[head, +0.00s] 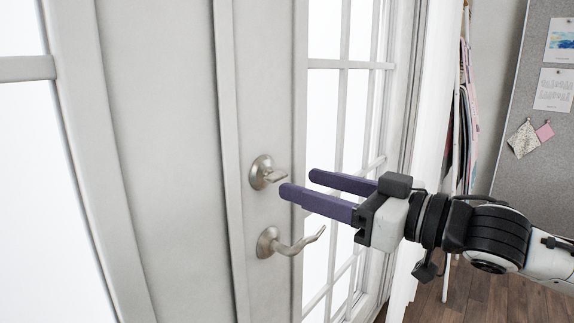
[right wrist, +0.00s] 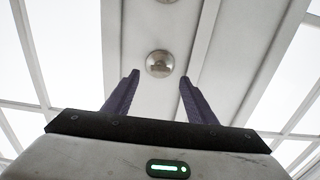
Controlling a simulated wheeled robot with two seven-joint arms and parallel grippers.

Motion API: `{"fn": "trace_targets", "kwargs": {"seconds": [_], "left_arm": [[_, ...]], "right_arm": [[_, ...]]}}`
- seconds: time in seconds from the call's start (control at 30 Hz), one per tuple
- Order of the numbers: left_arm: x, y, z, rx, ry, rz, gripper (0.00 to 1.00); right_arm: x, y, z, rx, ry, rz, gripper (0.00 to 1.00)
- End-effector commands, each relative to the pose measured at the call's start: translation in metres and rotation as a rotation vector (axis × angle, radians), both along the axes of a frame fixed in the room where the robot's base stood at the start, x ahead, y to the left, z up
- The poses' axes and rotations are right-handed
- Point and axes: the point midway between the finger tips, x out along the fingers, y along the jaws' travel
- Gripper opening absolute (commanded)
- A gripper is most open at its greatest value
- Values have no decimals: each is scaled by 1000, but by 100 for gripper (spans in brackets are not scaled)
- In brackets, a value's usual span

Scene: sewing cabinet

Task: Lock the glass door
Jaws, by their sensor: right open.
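The white glass door (head: 270,100) fills the middle of the head view, with paned glass on its right part. A round metal lock with a small thumb-turn (head: 267,173) sits on its frame. A curved lever handle (head: 288,242) is below the lock. My right gripper (head: 297,184) is open and empty, its purple fingers pointing left, just right of the thumb-turn in the picture. In the right wrist view a round metal knob (right wrist: 160,63) shows beyond and between the open fingertips (right wrist: 159,76). I cannot tell whether a finger touches the lock. My left gripper is not in view.
Another glazed door panel (head: 25,68) stands at the left. To the right are hanging fabrics (head: 466,110) and a grey pin board (head: 547,150) with papers. The wooden floor (head: 480,300) shows at the lower right.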

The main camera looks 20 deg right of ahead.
Motion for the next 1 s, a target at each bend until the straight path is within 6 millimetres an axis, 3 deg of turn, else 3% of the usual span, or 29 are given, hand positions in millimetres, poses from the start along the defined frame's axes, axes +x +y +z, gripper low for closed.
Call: {"fn": "trace_targets", "kwargs": {"seconds": [0.33, 0.73, 0.77, 1.0], "left_arm": [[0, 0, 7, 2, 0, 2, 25], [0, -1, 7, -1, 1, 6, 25], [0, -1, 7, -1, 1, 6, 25], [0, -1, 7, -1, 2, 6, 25]], "right_arm": [[37, 25, 1, 2, -2, 1, 52], [44, 29, 0, -1, -1, 0, 52], [44, 29, 0, -1, -1, 0, 50], [43, 29, 0, -1, -1, 1, 10]]}}
